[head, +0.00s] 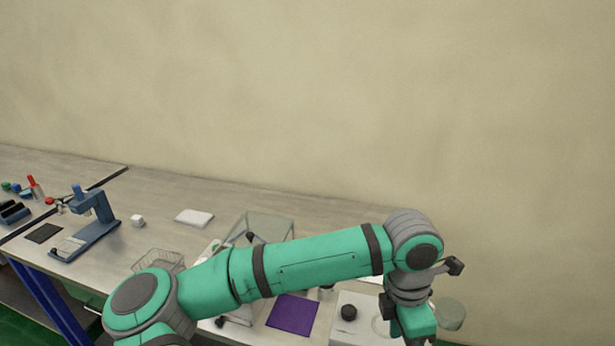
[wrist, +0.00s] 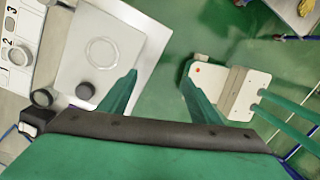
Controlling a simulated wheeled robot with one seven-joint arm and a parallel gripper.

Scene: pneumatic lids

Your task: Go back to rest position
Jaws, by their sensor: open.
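My gripper (wrist: 160,88) is open and empty in the wrist view, its two green fingers spread apart. The fingers hang above the green floor beside the edge of the table, with a white box (wrist: 118,48) to the left. In the head view my green arm stretches to the right across the bench, and the fingertips lie below the frame. The white box (head: 357,323) shows there too, with a black knob (head: 349,312) and a pale ring on its top.
A purple mat (head: 292,314), a clear case (head: 268,224) and a wire basket (head: 160,261) are around my arm. A panel numbered 2 and 3 (wrist: 18,50) is at the wrist view's left. The wall side is clear.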

